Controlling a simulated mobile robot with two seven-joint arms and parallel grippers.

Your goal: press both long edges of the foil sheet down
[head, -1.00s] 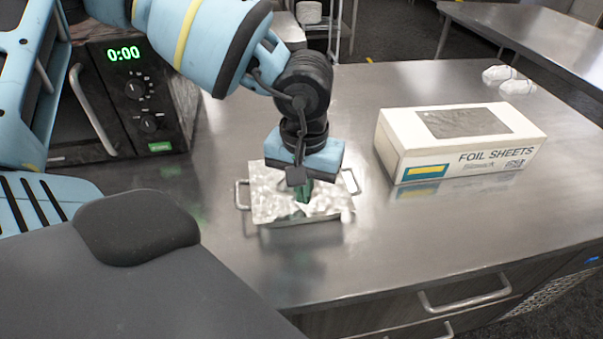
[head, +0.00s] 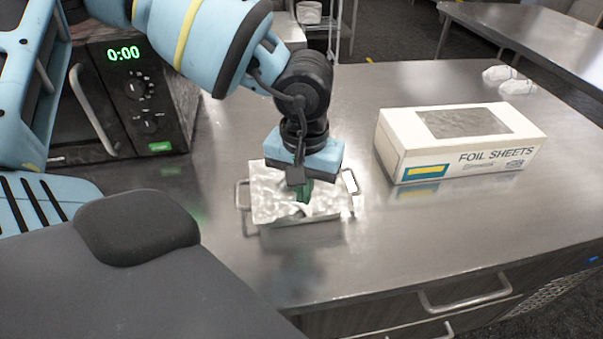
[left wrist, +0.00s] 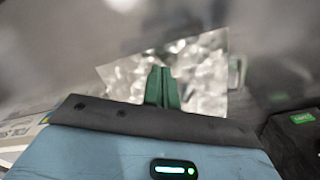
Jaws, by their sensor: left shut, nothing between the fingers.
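The crinkled silver foil sheet (head: 272,205) lies over a metal tray with a handle (head: 243,195) at each short end. The foil also shows in the left wrist view (left wrist: 205,72). My left gripper (head: 304,194) points down over the middle of the foil, its green fingers shut with nothing between them. The fingers also show together in the left wrist view (left wrist: 162,88). The fingertips are at or just above the foil; I cannot tell whether they touch it. My gripper hides the far middle edge of the foil. My right gripper is not in view.
A white foil sheets box (head: 460,142) stands to the right of the tray. A dark oven (head: 120,95) stands at the left. Two small white items (head: 508,79) lie at the far right. The steel counter (head: 400,240) in front is clear.

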